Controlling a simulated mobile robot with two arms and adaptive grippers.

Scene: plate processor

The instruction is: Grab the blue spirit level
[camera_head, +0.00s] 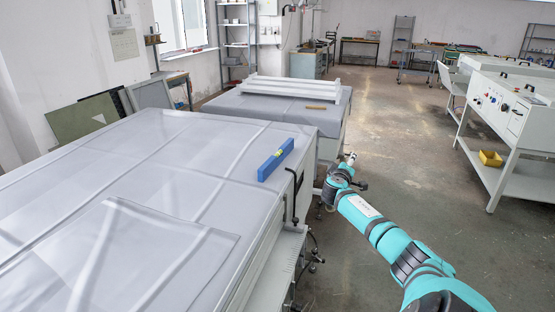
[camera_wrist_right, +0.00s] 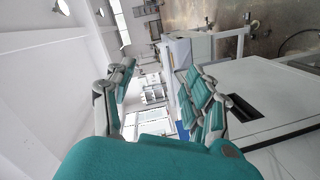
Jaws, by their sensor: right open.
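The blue spirit level (camera_head: 276,160) lies on the grey-white covered top of the large table (camera_head: 150,165), near its right edge in the head view. It has a yellow-green vial in its middle. My right gripper (camera_head: 349,160) is beyond the table's right edge, to the right of the level and apart from it. In the right wrist view my right gripper (camera_wrist_right: 157,72) has its fingers spread with nothing between them. A small blue patch shows behind one finger there; I cannot tell whether it is the level. My left gripper is not in view.
A second covered table (camera_head: 265,108) with white rolls (camera_head: 290,86) and a small wooden piece (camera_head: 316,107) stands behind. A black handle (camera_head: 293,195) rises at the near table's right side. A white machine (camera_head: 510,110) stands at right. The floor between is mostly clear.

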